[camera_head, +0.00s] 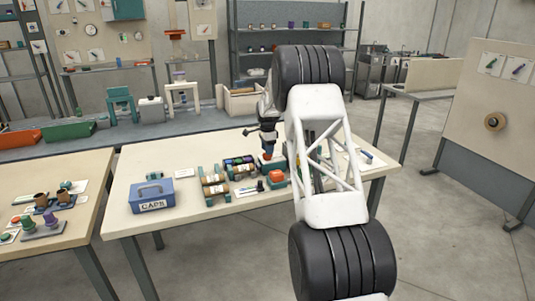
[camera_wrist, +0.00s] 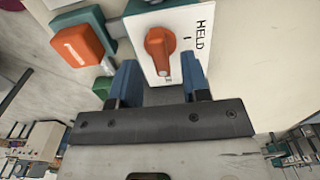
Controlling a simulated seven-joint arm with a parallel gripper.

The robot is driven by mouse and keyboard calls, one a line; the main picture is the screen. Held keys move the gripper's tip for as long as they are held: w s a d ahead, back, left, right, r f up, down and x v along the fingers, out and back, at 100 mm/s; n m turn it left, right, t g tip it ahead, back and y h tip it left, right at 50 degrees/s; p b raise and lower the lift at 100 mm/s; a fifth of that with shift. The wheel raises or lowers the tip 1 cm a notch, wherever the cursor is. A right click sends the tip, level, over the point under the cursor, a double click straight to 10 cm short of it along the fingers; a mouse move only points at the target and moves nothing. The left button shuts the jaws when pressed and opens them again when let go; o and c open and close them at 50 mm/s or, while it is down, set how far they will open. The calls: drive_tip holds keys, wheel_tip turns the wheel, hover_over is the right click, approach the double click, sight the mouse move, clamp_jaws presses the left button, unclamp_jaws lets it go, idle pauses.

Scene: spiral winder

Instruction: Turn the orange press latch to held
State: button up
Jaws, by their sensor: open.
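The orange press latch (camera_wrist: 158,50) is a turn knob on a white plate (camera_wrist: 182,15) in the wrist view. The plate reads HELD, with a short tick mark to the right of the knob. The knob's long grip runs roughly up and down in the picture, its lower end not lined up with that tick. In the head view my gripper (camera_head: 268,140) is low over the table; the latch is hard to make out there.
An orange block (camera_wrist: 82,48) on a teal frame stands left of the latch plate; it also shows in the head view (camera_head: 277,176). Spool racks (camera_head: 214,186) and a blue CAPS box (camera_head: 152,196) stand further left.

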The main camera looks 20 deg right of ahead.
drive_tip(key=shift+f, duration=1.2)
clamp_jaws()
